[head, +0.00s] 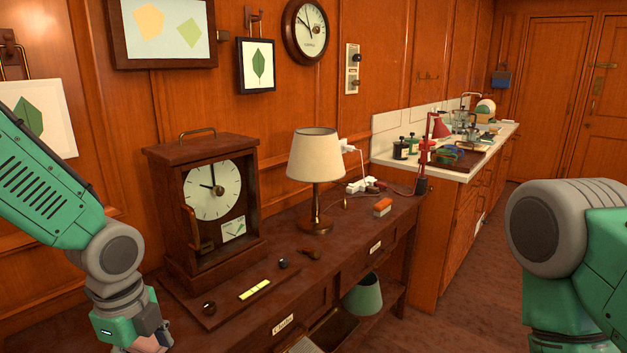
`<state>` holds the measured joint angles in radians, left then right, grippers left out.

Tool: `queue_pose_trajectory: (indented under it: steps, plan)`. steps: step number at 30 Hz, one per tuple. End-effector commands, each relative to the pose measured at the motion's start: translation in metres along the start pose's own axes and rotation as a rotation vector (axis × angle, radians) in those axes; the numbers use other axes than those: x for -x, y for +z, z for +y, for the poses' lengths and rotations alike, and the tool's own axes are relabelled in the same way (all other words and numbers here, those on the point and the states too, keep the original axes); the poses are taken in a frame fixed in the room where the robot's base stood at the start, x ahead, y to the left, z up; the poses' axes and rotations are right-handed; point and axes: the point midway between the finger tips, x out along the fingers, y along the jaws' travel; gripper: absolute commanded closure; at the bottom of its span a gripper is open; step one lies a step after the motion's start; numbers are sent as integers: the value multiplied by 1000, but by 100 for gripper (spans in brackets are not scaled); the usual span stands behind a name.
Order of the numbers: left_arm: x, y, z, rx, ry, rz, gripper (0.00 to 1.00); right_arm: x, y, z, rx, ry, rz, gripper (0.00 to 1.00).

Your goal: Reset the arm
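My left arm comes in from the left edge, in front of the wall and a framed leaf print. My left gripper (150,338) is at the bottom edge, partly cut off, left of the desk's front part. Its fingers are mostly out of frame, so I cannot tell whether it is open or shut. My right arm shows at the right edge as a grey joint and green link, raised over the floor. My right gripper is out of view.
A dark wooden desk (336,240) carries a cased clock (213,190), a lamp (315,170), a yellow-green level (255,290), small knobs and an orange-and-white box (382,207). A drawer below is open near a green shade (363,295). A cluttered counter (480,160) stands behind. Floor at right is clear.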

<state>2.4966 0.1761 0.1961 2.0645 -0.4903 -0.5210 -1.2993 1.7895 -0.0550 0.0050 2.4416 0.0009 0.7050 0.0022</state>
Motion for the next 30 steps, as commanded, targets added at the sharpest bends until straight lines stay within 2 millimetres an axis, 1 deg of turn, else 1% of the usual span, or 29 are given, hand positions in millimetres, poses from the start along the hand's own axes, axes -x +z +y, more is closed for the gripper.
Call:
queue_pose_trajectory:
  steps: [1,5,8,11,14,15,17,18,20,21,24,25,27,30]
  plan:
    - [-11,-3,3,36,8,10,27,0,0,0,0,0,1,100]
    - [-37,-11,13,155,12,41,27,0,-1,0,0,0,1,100]
    - [-61,-18,26,277,18,65,27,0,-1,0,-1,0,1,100]
    - [-90,-26,43,434,27,90,27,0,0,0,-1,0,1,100]
    - [-122,-33,64,629,39,107,27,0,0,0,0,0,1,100]
    - [-136,-36,76,720,44,111,27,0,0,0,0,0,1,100]
    - [-158,-38,96,878,50,110,27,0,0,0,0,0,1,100]
    - [-173,-40,112,995,50,105,27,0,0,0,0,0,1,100]
    - [-193,-39,138,1179,42,90,27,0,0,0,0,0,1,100]
    - [-204,-37,155,1296,31,77,27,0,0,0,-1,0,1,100]
    - [-221,-31,188,1526,-12,47,27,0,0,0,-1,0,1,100]
    - [-224,-29,196,1577,-24,40,27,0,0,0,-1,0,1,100]
    - [-228,-24,208,1664,-52,28,27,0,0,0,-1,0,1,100]
    - [-230,-21,216,1728,-75,22,27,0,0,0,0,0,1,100]
